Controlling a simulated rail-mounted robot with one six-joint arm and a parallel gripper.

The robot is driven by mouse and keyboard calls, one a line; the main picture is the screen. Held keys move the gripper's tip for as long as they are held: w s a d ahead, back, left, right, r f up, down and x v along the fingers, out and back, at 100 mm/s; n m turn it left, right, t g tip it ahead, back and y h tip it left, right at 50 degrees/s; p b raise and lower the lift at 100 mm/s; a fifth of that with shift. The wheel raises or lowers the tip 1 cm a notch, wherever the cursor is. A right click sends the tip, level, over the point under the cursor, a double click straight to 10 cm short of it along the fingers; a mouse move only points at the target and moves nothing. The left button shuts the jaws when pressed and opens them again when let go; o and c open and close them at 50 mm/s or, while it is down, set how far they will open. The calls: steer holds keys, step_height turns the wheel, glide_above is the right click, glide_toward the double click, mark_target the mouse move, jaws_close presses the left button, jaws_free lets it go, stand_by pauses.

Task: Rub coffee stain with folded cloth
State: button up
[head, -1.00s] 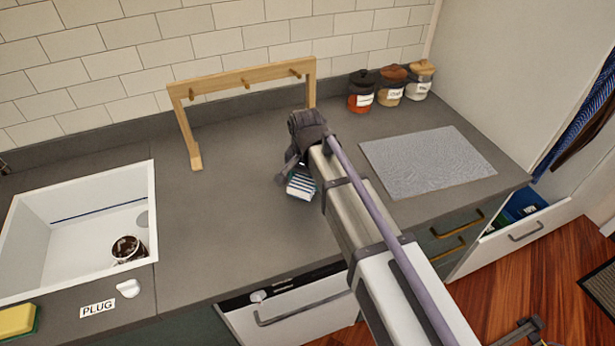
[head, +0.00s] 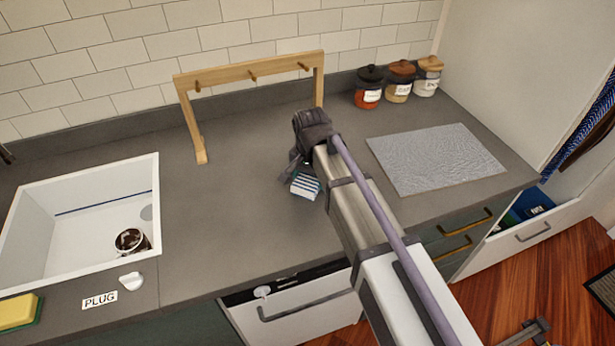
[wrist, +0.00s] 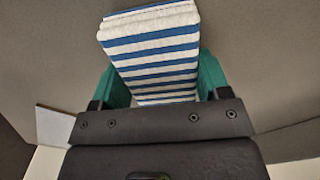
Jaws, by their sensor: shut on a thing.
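The folded cloth (wrist: 150,50), white with blue stripes, is held between the green fingers of my gripper (wrist: 155,85) in the wrist view. In the head view the cloth (head: 305,186) shows just below my gripper (head: 298,172), low over the middle of the grey counter (head: 240,230). I cannot tell whether the cloth touches the counter. No coffee stain shows in either view; the arm and cloth hide part of the counter.
A white sink (head: 95,225) with a dark-stained cup (head: 131,241) is at left. A yellow sponge (head: 18,312) lies near the front edge. A wooden peg rack (head: 250,75) stands behind. A grey mat (head: 437,160) and lidded jars (head: 398,82) are at right.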

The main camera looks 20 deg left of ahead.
steer(key=shift+w+d+r+p, duration=0.1)
steer(key=shift+d+r+p, duration=0.05)
steer(key=shift+r+p, duration=1.05)
steer(key=shift+w+d+r+p, duration=0.1)
steer(key=shift+d+r+p, duration=0.05)
steer(key=shift+r+p, duration=2.4)
steer(key=shift+a, duration=0.1)
